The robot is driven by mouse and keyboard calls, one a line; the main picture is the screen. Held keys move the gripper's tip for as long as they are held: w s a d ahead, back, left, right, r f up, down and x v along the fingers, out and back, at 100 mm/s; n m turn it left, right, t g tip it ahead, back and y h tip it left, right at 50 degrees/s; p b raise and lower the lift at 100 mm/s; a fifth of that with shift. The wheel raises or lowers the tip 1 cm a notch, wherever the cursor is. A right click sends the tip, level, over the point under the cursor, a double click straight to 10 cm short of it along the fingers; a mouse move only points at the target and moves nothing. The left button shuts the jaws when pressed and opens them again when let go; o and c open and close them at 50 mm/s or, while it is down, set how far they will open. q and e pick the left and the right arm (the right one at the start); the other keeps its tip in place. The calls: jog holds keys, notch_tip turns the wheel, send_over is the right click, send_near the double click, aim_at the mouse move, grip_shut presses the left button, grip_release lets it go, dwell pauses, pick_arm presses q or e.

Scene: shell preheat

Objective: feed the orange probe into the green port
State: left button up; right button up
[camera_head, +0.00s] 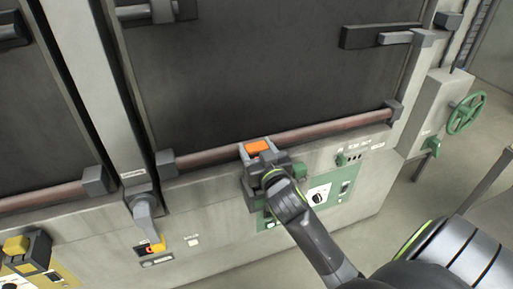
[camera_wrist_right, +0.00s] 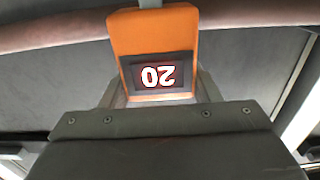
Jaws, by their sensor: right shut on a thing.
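The orange probe (camera_head: 258,147) is held between the fingers of my right gripper (camera_head: 257,153), in front of the oven's lower front edge. In the right wrist view the probe (camera_wrist_right: 158,35) is an orange block with a dark display that reads 20 upside down. The grey fingers close on both its sides, and its far end is hidden. I cannot tell which is the green port. My left gripper is out of view.
A reddish horizontal bar (camera_head: 330,128) runs just behind the gripper. A green panel with a dial (camera_head: 318,197) is below right. A grey lever (camera_head: 145,215) and yellow parts (camera_head: 15,245) are left. A green handwheel (camera_head: 466,113) stands far right. Floor shows at right.

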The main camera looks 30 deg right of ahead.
jog(key=shift+f+b, duration=2.45)
jog(key=shift+f, duration=0.85)
jog(key=o, duration=1.1)
jog(key=shift+o, duration=0.2)
jog(key=shift+s+a+f, duration=0.1)
jog(key=shift+s, duration=0.4)
jog(key=b+v, duration=0.1)
jog(key=v, duration=1.5)
